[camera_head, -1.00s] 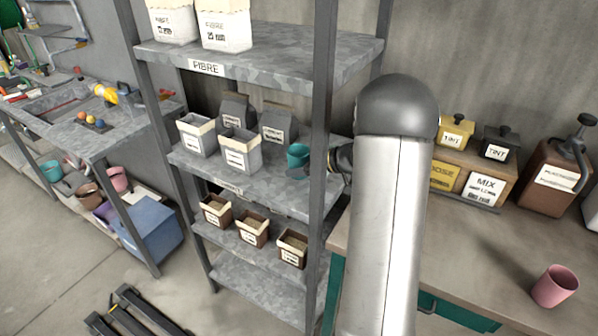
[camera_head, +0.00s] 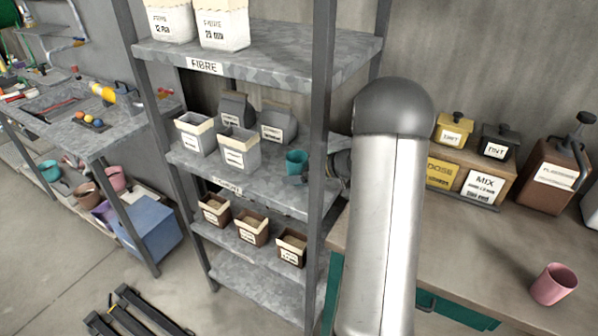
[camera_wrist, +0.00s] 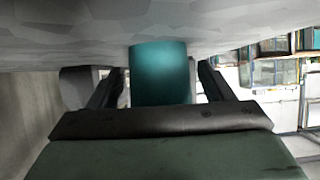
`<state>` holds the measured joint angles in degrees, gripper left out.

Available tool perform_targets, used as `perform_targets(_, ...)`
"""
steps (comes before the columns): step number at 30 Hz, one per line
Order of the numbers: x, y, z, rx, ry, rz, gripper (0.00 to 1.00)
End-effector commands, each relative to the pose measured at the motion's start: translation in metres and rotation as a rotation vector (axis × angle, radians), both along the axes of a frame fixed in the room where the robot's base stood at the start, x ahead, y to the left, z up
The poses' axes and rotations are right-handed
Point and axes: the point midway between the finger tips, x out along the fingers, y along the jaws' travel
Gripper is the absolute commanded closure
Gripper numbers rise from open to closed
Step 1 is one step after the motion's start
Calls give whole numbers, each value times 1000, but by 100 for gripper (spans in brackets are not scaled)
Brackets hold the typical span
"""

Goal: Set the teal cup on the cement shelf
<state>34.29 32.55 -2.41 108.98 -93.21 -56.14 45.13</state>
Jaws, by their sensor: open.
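The teal cup (camera_head: 296,162) stands upright on the middle shelf (camera_head: 270,188) of the metal rack, near its right front part. The shelf's label is too blurred to read surely. In the wrist view the teal cup (camera_wrist: 160,75) lies between the two dark fingers of my gripper (camera_wrist: 161,80), with a gap on each side. My gripper is open around it. The shelf surface (camera_wrist: 90,35) fills the top of the wrist view, with the cup's end against it. In the head view my arm and a rack post partly hide my gripper.
White boxes (camera_head: 239,150) and grey bags (camera_head: 277,125) stand left of and behind the cup. A rack post (camera_head: 320,130) is close on its right. Brown bins (camera_head: 252,228) fill the shelf below. A pink cup (camera_head: 554,284) stands on the right bench.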

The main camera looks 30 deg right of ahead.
Motion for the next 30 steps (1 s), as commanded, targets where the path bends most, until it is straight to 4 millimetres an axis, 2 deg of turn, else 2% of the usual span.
perform_targets(16, -76, -50, 50, -1, -2, -4, 26)
perform_targets(21, -86, -56, 56, 0, 0, -1, 26)
perform_targets(30, -88, -57, 58, 0, 0, 0, 26)
